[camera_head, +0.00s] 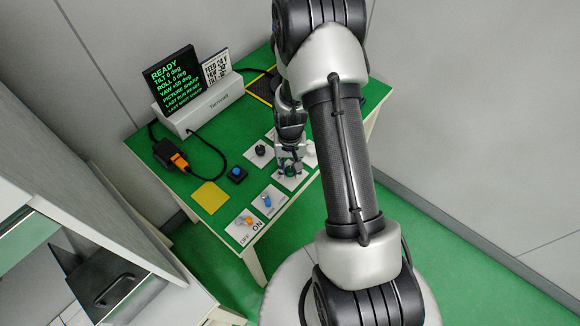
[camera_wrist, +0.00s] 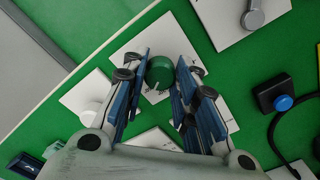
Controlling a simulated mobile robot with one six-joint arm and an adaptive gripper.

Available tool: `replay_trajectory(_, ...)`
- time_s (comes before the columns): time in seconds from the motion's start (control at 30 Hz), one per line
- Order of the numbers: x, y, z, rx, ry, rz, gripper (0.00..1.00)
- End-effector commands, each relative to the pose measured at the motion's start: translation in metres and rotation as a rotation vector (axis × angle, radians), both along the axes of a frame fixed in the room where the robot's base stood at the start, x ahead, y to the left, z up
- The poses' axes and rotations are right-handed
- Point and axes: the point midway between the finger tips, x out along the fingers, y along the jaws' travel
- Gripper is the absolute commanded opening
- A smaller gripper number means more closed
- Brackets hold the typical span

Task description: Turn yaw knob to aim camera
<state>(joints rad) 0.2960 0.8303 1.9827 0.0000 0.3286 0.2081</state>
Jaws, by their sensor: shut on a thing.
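A green round knob (camera_wrist: 160,72) with a white pointer line sits on a white plate on the green table. In the wrist view it stands between the two fingers of my gripper (camera_wrist: 163,72), which is shut on it. In the head view my gripper (camera_head: 289,158) points down at the green knob (camera_head: 290,171), partly covering it. The knob's label is too small or hidden to read. The black display (camera_head: 175,80) shows green text: READY, tilt 0, roll 0 and a yaw of about +50 deg. A white card (camera_head: 216,68) beside it lists feed, yaw and tilt values, partly unclear.
A black knob (camera_head: 261,151) and a white knob (camera_wrist: 95,112) stand close to my gripper. A black cable (camera_head: 213,152) loops across the table.

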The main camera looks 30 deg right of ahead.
Motion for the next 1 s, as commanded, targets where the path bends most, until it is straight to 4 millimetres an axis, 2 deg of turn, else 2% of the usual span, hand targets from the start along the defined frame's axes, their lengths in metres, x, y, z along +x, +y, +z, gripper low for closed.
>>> replay_trajectory(0.33,0.000,0.000,0.000,0.000,0.000,0.001,0.48)
replay_trajectory(0.67,0.000,0.000,0.002,0.000,-0.001,0.001,0.48)
replay_trajectory(0.83,0.001,0.000,0.020,-0.001,-0.004,0.001,0.48)
replay_trajectory(1.0,0.002,0.000,0.057,-0.003,-0.007,0.001,0.48)
